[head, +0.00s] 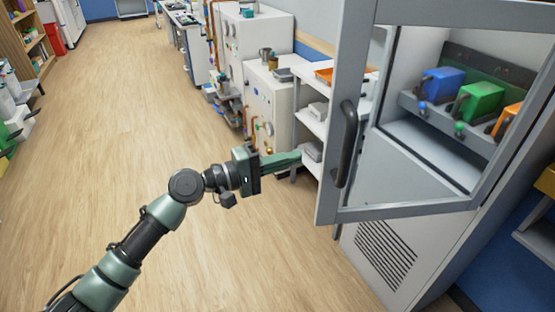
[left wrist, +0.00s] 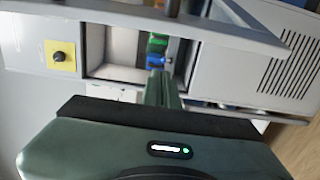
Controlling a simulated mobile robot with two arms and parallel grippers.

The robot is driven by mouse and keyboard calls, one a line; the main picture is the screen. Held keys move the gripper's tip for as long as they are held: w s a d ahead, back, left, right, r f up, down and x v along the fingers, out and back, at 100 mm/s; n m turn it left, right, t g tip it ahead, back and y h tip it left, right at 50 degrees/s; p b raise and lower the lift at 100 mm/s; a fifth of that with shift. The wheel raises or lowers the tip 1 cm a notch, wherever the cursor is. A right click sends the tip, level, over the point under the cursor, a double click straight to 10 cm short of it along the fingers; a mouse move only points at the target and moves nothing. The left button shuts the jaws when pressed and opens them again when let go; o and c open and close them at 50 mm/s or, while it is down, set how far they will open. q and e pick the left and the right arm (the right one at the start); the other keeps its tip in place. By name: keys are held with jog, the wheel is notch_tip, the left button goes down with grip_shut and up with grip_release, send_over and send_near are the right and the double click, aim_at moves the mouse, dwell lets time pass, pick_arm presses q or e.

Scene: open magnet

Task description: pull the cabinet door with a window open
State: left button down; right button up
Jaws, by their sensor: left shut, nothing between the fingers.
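The cabinet door (head: 330,110) has a grey frame around a large window and stands partly open, swung out from the cabinet (head: 385,262). Its dark curved handle (head: 346,145) is on the left side of the frame. My left gripper (head: 298,158) is shut and empty, just left of the handle and apart from it. In the left wrist view the shut fingers (left wrist: 162,85) point toward the cabinet opening, with the door frame (left wrist: 240,38) crossing above them. My right gripper is in neither view.
Inside the cabinet are blue (head: 442,84), green (head: 480,102) and orange (head: 510,120) containers. A white shelf unit (head: 310,122) with trays stands left of the door. White machines (head: 262,95) line the wall behind. The wooden floor (head: 120,120) at left is clear.

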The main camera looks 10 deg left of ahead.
pick_arm(q)
jog(key=d+p, duration=0.1)
jog(key=d, duration=0.1)
jog(key=s+d+p, duration=0.1)
jog(key=d+p, duration=0.1)
jog(key=shift+s+d, duration=0.15)
jog(key=shift+d, duration=0.25)
